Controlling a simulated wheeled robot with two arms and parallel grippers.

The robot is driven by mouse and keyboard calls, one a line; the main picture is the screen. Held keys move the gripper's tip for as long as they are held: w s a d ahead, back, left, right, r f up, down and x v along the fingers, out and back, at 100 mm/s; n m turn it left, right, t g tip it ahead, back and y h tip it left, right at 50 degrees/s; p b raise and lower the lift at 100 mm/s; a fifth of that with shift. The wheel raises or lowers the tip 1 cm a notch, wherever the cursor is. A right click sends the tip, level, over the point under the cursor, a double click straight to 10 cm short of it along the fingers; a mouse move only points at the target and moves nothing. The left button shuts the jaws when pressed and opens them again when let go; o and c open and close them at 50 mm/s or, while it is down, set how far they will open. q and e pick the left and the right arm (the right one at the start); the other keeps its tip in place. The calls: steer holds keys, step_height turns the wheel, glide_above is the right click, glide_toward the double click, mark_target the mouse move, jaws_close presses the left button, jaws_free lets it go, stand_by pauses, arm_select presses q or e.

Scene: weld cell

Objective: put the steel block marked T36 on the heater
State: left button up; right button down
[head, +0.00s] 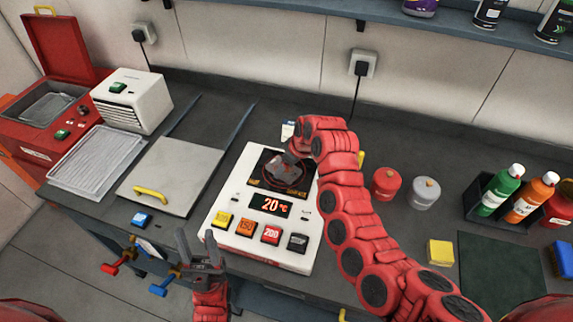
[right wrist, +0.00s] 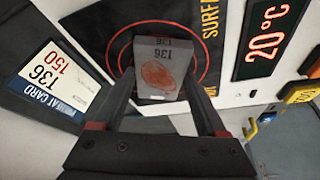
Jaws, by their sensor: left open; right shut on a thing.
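The steel block marked T36 (right wrist: 160,75) is grey with a reddish-brown patch and sits between the fingers of my right gripper (right wrist: 170,95), which is shut on it. The heater display (head: 270,206) reads 20 °C. A preheat card (right wrist: 47,75) reading T36 and 150 lies beside the heater. My left gripper (head: 196,240) is open and empty, in front of the heater's lower left edge.
The heater's front has yellow, orange 150, red 200 and dark buttons (head: 246,229). A grey plate with a yellow handle (head: 172,172) and a wire rack (head: 97,160) are left. Red and grey canisters (head: 385,183) and a bottle tray (head: 487,211) are right.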

mark_target(292, 173)
steer(key=shift+f, duration=0.1)
jaws_free()
steer(key=shift+s+d+r, duration=0.1)
steer(key=shift+d+r, duration=0.05)
steer(key=shift+r, duration=0.45)
steer(key=b+v, duration=0.2)
steer(key=v, duration=0.2)
steer(key=shift+r, duration=0.2)
steer(key=p+v, duration=0.1)
steer(key=v, duration=0.5)
steer(key=shift+s+d+r, duration=0.15)
steer(key=shift+s+r, duration=0.05)
steer(key=shift+r, duration=0.05)
